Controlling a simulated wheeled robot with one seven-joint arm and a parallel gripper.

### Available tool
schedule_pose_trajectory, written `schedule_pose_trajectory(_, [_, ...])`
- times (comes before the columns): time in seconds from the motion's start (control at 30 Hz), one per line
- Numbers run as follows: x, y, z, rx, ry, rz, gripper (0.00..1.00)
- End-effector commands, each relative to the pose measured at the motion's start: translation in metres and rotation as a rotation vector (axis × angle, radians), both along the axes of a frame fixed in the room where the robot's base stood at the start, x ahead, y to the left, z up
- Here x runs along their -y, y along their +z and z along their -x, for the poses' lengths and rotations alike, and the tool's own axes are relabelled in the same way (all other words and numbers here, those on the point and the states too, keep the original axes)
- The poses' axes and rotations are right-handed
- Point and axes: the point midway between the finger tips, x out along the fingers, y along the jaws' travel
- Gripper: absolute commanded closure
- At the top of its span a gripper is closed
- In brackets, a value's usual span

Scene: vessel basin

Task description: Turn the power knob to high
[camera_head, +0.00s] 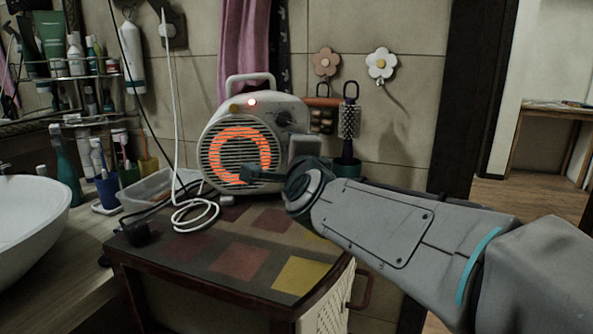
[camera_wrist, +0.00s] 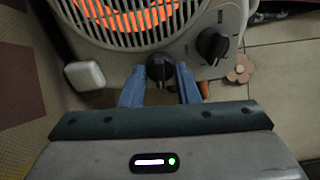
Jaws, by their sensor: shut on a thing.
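The heater (camera_head: 213,128) is a cream-coloured unit with an orange glowing ring behind its round grille, and it stands on the cabinet. A black upper knob (camera_head: 284,118) is on its front at the right; it also shows in the wrist view (camera_wrist: 212,46), clear of the fingers. My gripper (camera_wrist: 160,78) is shut on a second black knob (camera_wrist: 160,67), with one blue finger on each side. In the head view my gripper (camera_head: 303,147) is at the heater's lower right and hides this second knob. The knob markings are too small to read.
The cabinet top (camera_head: 237,264) has coloured squares, with free room at the front. A white coiled cord (camera_head: 196,221) lies left of the heater. A hairbrush (camera_head: 349,122) stands behind my gripper. A basin (camera_head: 30,215) is at the far left.

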Motion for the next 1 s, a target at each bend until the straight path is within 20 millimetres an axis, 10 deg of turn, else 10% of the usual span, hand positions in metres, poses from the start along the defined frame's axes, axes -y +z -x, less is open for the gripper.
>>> schedule_pose_trajectory(1.0, [0.0013, -0.0004, -0.0005, -0.161, -0.001, -0.92, 0.94])
